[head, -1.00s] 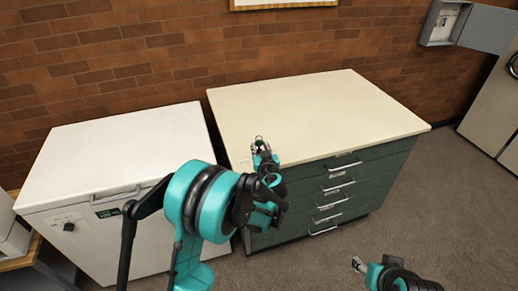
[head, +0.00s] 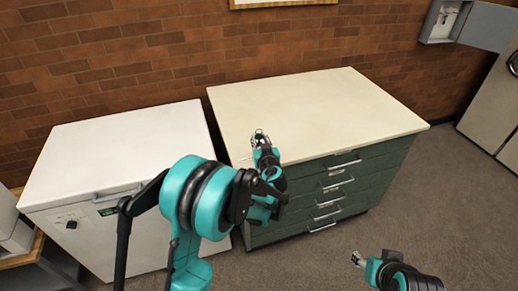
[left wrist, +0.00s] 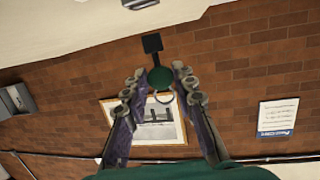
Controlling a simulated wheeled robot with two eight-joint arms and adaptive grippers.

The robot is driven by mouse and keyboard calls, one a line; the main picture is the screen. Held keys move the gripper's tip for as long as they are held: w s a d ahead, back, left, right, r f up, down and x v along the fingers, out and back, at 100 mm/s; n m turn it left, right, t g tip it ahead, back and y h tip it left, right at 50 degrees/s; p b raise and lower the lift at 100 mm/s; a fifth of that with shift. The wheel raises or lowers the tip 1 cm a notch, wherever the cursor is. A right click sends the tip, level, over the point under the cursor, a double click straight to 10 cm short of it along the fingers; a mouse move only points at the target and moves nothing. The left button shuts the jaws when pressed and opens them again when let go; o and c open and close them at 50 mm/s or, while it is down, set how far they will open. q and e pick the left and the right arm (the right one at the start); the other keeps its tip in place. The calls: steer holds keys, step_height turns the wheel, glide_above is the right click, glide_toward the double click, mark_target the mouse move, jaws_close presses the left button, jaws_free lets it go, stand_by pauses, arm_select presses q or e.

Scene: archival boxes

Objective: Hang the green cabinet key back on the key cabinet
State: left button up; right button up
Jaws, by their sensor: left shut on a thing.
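The green key (left wrist: 160,78) shows between my left fingers in the left wrist view, with a round green head, a black square end and a thin ring. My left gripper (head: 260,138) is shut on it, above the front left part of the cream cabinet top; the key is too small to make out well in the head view. The key cabinet (head: 441,22) is a grey wall box at the upper right, its door (head: 490,28) swung open to the right. My left gripper is far from it. My right gripper (head: 357,259) is low at the right, its jaws too small to judge.
The green drawer cabinet (head: 320,195) has a bare cream top (head: 330,105). A white chest (head: 120,150) stands to its left. A beige cabinet (head: 495,105) stands at the far right. The carpet (head: 430,200) between is clear. A framed picture (head: 280,3) hangs on the brick wall.

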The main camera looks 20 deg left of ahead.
arm_select(q)
steer(key=p+v, duration=0.1)
steer(key=v, duration=1)
steer(key=shift+r, duration=0.4)
steer(key=shift+s, duration=0.1)
stand_by(0.9)
